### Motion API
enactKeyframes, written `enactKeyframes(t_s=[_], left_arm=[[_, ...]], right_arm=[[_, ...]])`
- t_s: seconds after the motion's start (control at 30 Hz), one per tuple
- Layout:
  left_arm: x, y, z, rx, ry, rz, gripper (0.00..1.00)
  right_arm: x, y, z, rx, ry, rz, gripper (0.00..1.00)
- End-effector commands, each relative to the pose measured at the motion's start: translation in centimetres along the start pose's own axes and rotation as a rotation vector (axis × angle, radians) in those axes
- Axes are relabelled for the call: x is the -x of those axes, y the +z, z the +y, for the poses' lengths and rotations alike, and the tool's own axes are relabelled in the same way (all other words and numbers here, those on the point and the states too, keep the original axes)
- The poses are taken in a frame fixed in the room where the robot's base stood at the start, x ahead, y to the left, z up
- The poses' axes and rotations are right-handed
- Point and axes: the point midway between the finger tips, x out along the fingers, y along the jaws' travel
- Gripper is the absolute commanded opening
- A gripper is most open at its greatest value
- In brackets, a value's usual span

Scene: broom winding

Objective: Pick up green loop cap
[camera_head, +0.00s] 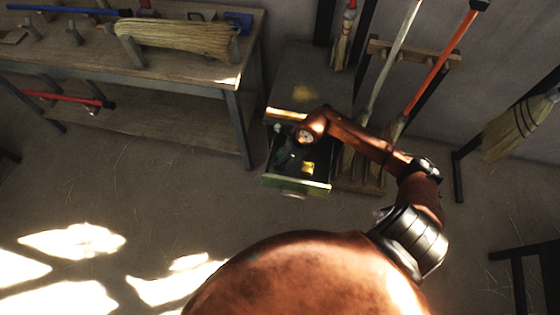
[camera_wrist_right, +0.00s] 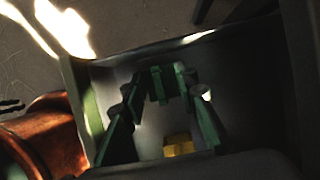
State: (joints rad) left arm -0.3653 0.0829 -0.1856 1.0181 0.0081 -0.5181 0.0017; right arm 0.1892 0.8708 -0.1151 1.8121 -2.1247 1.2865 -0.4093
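An open drawer (camera_head: 300,184) with a green front stands under a low cabinet in the head view. My right gripper (camera_head: 284,153) points down into it and looks dark there. In the right wrist view my right gripper (camera_wrist_right: 162,82) has green fingers that lean inward, with their tips a short way apart. A small green piece (camera_wrist_right: 158,86), likely the green loop cap, shows between the tips. I cannot tell whether the fingers touch it. A yellow piece (camera_head: 307,167) lies in the drawer; it also shows in the right wrist view (camera_wrist_right: 178,146). My left gripper is not in view.
The drawer walls (camera_wrist_right: 190,38) stand close around my right gripper. A workbench (camera_head: 180,67) with a straw bundle (camera_head: 178,38) is on the left. Brooms and handles (camera_head: 440,62) lean in a rack to the right. The floor in front is clear.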

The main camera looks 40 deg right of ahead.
Motion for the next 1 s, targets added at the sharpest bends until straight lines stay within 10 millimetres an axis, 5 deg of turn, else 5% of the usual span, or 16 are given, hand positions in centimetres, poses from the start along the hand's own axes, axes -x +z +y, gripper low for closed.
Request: enactKeyframes(t_s=[0.43,1.0], left_arm=[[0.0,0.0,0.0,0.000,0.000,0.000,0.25],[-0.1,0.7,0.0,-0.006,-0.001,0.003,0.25]], right_arm=[[0.0,0.0,0.0,0.000,0.000,0.000,0.00],[1.1,0.5,-0.1,0.001,-0.002,-0.001,0.00]])
